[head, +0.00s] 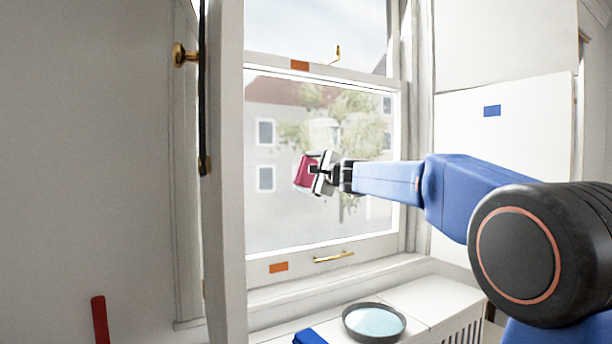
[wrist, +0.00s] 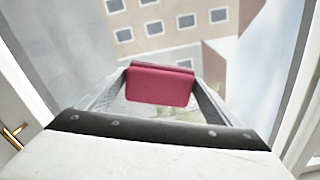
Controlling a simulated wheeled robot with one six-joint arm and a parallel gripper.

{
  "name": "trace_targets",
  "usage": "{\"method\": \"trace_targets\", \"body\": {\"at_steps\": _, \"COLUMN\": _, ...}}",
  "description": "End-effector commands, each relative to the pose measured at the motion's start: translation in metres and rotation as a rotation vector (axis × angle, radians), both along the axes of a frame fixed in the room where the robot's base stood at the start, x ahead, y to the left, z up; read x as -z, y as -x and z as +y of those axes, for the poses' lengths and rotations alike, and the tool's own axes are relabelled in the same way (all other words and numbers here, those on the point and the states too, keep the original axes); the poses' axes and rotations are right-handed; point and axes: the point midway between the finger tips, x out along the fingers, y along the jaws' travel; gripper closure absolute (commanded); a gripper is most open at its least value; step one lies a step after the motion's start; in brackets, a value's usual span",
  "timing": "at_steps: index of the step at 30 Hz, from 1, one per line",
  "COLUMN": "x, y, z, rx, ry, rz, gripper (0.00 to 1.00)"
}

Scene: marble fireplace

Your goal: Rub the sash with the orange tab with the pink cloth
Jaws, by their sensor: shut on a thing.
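The window's lower sash (head: 262,254) has an orange tab (head: 278,267) at the left of its bottom rail. A second orange tab (head: 300,66) is on the rail above the lower pane. My gripper (head: 314,173) is shut on the pink cloth (head: 303,173), a folded dark pink pad, in front of the lower pane. In the wrist view the pink cloth (wrist: 160,86) sits between both fingers, with the glass and a building outside beyond it. I cannot tell whether the cloth touches the glass.
A brass handle (head: 334,257) is on the bottom rail, and a brass hook (head: 336,54) is above. A tall white panel edge (head: 229,200) stands left of the window. A round pan (head: 374,322) and a blue object (head: 309,337) are on the white ledge (head: 425,296).

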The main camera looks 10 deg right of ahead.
Motion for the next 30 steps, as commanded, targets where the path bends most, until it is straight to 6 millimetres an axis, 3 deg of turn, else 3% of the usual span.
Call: {"method": "trace_targets", "body": {"at_steps": 30, "x": 0.001, "y": -0.02, "z": -0.058, "rx": 0.002, "ry": 0.0, "rz": 0.001, "gripper": 0.33}}
